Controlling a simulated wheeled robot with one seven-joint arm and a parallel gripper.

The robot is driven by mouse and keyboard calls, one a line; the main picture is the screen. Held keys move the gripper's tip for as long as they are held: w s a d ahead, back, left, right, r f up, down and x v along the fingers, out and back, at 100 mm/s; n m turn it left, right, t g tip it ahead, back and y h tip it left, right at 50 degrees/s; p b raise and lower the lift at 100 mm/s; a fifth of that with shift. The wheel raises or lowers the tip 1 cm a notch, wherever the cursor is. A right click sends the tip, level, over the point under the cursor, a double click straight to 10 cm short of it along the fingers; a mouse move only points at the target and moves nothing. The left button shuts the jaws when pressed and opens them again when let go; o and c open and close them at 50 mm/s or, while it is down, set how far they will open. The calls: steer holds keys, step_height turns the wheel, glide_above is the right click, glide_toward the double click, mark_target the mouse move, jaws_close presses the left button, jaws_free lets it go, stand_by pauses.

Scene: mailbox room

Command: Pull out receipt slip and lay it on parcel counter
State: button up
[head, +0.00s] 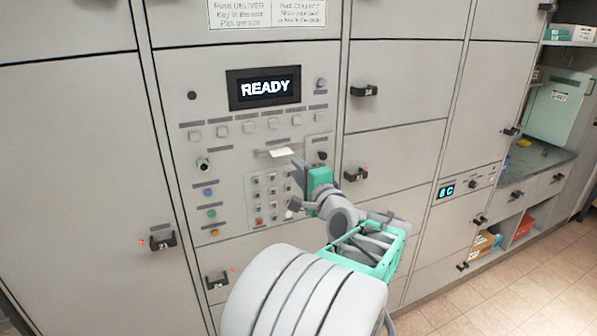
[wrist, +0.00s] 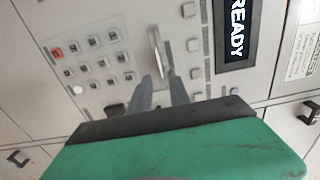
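The white receipt slip (head: 283,151) sticks out of a slot in the grey panel, below the READY display. In the wrist view the slip (wrist: 155,48) shows nearly edge-on, just ahead of the gap between my fingertips. My gripper (head: 297,180) is in front of the panel, a little below and right of the slip. In the wrist view my gripper (wrist: 160,88) has its two fingers apart with nothing visibly held between them. The exact distance from the fingertips to the slip is hard to tell. The dark parcel counter (head: 535,163) is at the far right.
The READY display (head: 264,88), a button row and a keypad (head: 266,198) surround the slot. Locker doors with protruding black handles (head: 356,174) stand to the right. Tiled floor (head: 545,265) is clear.

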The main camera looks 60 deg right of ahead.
mark_target(283, 153)
steer(key=p+x, duration=0.2)
steer(key=x, duration=0.8)
steer(key=shift+w+d, duration=0.15)
steer(key=shift+w, duration=0.2)
steer(key=shift+c, duration=0.2)
jaws_close()
steer(key=b+v, duration=0.2)
steer(key=v, duration=0.7)
stand_by(0.6)
stand_by(0.3)
